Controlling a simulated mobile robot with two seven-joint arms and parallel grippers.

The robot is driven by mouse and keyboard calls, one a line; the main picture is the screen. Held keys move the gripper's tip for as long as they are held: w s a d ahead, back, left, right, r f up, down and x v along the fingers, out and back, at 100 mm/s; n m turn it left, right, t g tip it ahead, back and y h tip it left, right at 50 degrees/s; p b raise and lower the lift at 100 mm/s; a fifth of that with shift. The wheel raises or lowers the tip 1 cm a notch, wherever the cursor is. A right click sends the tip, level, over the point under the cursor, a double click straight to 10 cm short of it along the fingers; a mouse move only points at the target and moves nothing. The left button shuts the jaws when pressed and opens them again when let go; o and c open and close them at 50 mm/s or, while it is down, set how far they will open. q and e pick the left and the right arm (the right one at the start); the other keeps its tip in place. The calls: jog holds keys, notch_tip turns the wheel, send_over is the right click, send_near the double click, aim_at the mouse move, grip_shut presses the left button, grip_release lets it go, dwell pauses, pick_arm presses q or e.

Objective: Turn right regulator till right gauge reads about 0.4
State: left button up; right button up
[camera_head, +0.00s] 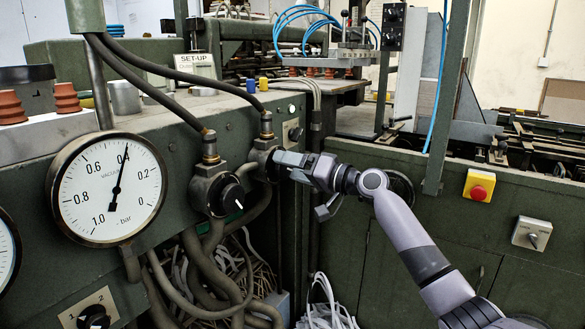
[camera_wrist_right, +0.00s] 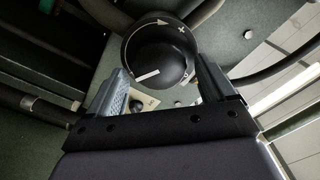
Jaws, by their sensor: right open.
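The right gauge (camera_head: 107,188) is the full white dial in the head view. Its black needle leans just right of the top, over the label between 0.6 and 0.2, at about 0.4. My right gripper (camera_head: 278,165) is at the right regulator (camera_head: 262,153), whose knob it hides in the head view. In the right wrist view, the regulator's black knob (camera_wrist_right: 158,55) has a white pointer line and a plus arrow. The open fingers of my right gripper (camera_wrist_right: 160,72) stand either side of the knob's lower part; I cannot tell if they touch it. My left gripper is not in view.
Another regulator with a black knob (camera_head: 227,194) sits close to the left of my right gripper. Hoses (camera_head: 150,68) run above to both regulators. Part of another gauge (camera_head: 6,252) shows at the left edge. A red button on a yellow box (camera_head: 479,186) is at the right.

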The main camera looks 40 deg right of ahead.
jog(key=b+v, duration=0.1)
jog(key=v, duration=0.6)
dwell(0.5)
jog(key=s+a+f+n+g+h+p, duration=0.1)
jog(key=s+a+f+p, duration=0.15)
jog(key=f, duration=0.55)
jog(key=s+a+f+n+g+h+p, duration=0.1)
jog(key=s+a+f+g, duration=0.2)
jog(key=f, duration=0.5)
jog(key=s+a+f+h+p, duration=0.1)
jog(key=s+a+f+p, duration=0.15)
jog(key=a+f, duration=0.4)
jog(key=s+a+f+n+g+p, duration=0.1)
jog(key=s+a+f, duration=0.3)
jog(key=s, duration=0.5)
jog(key=s+a+f+n+g+h+p, duration=0.1)
jog(key=s+a+f+n, duration=0.3)
jog(key=s, duration=0.6)
jog(key=shift+a+f+h+p, duration=0.3)
jog(key=shift+a+p, duration=0.35)
jog(key=shift+a, duration=0.6)
